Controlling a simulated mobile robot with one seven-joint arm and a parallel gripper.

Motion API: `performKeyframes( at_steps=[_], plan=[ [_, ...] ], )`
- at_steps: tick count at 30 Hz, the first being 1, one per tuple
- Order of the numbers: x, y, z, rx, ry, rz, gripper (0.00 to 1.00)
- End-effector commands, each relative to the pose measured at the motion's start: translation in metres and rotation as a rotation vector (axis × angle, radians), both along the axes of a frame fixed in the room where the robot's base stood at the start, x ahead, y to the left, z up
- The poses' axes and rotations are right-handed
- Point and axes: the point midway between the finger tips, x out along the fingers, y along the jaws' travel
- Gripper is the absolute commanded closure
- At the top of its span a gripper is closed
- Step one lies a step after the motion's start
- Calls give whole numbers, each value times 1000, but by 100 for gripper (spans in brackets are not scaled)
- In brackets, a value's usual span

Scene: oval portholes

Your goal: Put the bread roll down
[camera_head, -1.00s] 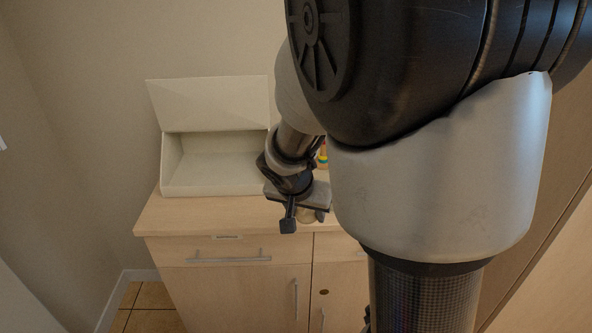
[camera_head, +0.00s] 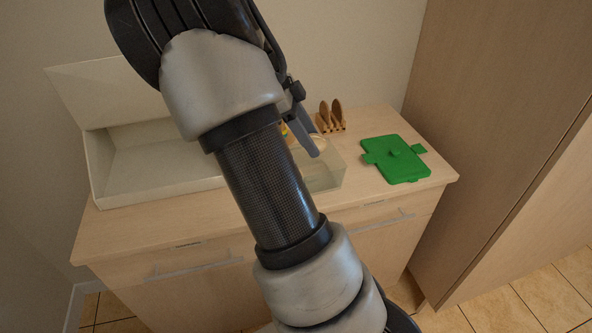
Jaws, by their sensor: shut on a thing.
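My gripper (camera_head: 306,138) shows only in part behind my arm, above the clear-walled container (camera_head: 326,175) on the counter. It is shut, with a grey finger pointing down and to the right. A small pale tan rounded patch beside the fingertip looks like the bread roll (camera_head: 320,142). Most of the roll is hidden, and I cannot tell whether it touches the container.
A cream box (camera_head: 165,162) with its lid raised stands open at the counter's left. A green lidded item (camera_head: 396,160) lies at the right. A wooden rack (camera_head: 331,120) is at the back. The counter (camera_head: 420,186) is clear along its front right; a tall cabinet (camera_head: 480,120) borders it.

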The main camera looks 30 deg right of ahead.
Motion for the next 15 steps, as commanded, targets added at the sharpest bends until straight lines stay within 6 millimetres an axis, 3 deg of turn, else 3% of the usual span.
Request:
performKeyframes(
  at_steps=[9, 15],
  plan=[
    [-1, -1, -46, 0, 3, -6, 79],
    [-1, 0, -67, 1, 3, -3, 79]
  ],
)
